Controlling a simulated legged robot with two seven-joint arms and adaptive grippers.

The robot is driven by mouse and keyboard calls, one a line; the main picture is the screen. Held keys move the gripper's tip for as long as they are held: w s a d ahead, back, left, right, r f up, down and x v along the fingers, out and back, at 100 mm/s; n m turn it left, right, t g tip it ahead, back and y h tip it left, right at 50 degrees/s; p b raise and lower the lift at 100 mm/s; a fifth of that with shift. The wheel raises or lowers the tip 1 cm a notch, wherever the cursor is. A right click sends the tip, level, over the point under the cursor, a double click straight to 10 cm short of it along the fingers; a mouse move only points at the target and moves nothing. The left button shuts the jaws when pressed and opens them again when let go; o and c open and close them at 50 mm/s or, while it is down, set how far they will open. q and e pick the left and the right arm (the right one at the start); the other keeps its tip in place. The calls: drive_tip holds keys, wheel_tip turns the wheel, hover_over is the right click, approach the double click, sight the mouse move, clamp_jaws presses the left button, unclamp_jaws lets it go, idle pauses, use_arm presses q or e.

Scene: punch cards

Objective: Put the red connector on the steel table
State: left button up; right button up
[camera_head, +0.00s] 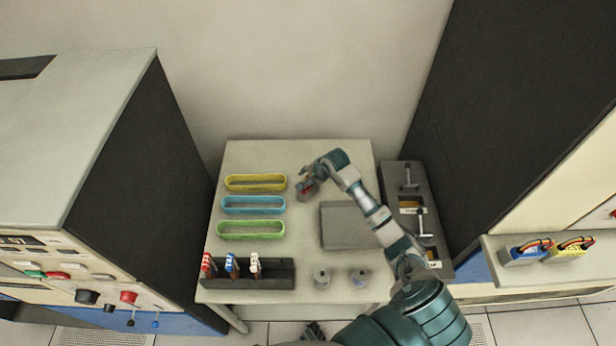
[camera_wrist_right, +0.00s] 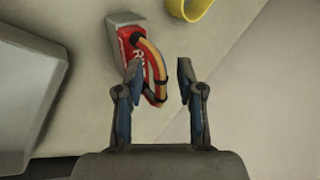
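The red connector (camera_head: 307,195) has a grey end and yellow and red wires. It is by the pale tabletop, right of the yellow bin. In the right wrist view the connector (camera_wrist_right: 130,50) lies ahead and left of centre, its wires looping between the fingers. My right gripper (camera_head: 308,184) is open; in the wrist view its fingertips (camera_wrist_right: 158,72) are apart, the left one overlapping the connector's edge. Contact cannot be told. A flat grey square plate (camera_head: 345,226), perhaps the steel table, sits on the tabletop under my right forearm.
Yellow (camera_head: 256,183), blue (camera_head: 253,205) and green (camera_head: 250,229) bins stand at left. A dark rack (camera_head: 272,275) holds red, blue and white items. Two small cylinders (camera_head: 321,277) stand at the front. Blue (camera_head: 527,253) and yellow (camera_head: 568,249) connectors sit on the right shelf.

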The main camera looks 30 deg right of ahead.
use_arm(q)
drive_tip(key=shift+w+d+r+b, duration=0.1)
drive_tip(key=shift+w+b, duration=0.05)
drive_tip(key=shift+w, duration=0.35)
drive_tip(key=shift+w+r+b, duration=0.1)
drive_tip(key=shift+w+b, duration=0.05)
drive_tip(key=shift+w, duration=0.35)
use_arm(e)
drive_tip(key=v, duration=1.2)
use_arm(q)
drive_tip(key=shift+s, duration=0.15)
